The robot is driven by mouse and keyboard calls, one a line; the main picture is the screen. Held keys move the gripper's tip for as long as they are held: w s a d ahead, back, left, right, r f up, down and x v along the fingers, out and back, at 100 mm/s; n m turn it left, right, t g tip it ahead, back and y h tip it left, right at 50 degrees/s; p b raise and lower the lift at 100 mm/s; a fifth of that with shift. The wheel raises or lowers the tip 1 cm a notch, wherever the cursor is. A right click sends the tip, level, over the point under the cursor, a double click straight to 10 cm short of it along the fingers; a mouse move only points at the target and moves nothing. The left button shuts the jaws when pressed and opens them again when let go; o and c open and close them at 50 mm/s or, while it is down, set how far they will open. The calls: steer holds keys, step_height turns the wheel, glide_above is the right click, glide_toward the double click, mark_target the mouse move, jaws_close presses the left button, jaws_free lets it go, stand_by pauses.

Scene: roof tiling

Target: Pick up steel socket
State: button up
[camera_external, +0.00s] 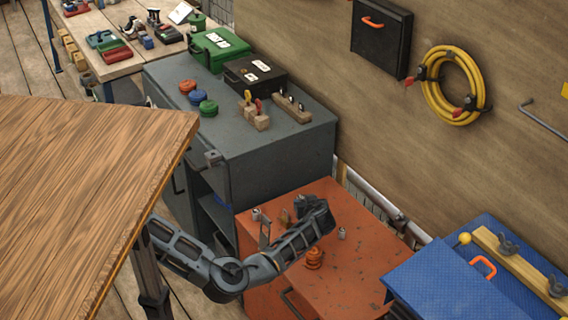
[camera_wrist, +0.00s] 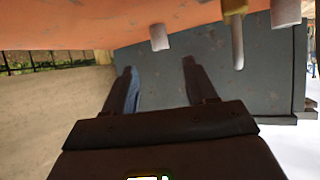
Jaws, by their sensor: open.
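Small grey metal cylinders stand on the orange cabinet top; one (camera_external: 341,233) is right of my gripper (camera_external: 308,204), another (camera_external: 256,214) near the cabinet's left back corner. I cannot tell for sure which is the steel socket. In the wrist view, a grey cylinder (camera_wrist: 160,38) shows just beyond my gripper (camera_wrist: 158,75), roughly in line with the gap between the fingers. A second grey cylinder (camera_wrist: 285,12) is at the top right edge. My fingers are apart with nothing between them, and the gripper is above the cabinet top. The arm partly hides the surface below.
A brass-topped piece (camera_wrist: 235,35) stands between the cylinders in the wrist view. An orange spool-like item (camera_external: 314,258) sits on the orange cabinet (camera_external: 350,275). A grey cabinet (camera_external: 290,150) adjoins behind, a blue one (camera_external: 440,285) at right. The wooden wall (camera_external: 440,160) is close behind.

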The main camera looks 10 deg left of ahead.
mark_target(301, 198)
steer(key=b+x, duration=0.2)
steer(key=x, duration=0.5)
steer(key=shift+w+a+f, duration=0.1)
steer(key=shift+w+f, duration=0.15)
steer(key=shift+f, duration=0.05)
jaws_close()
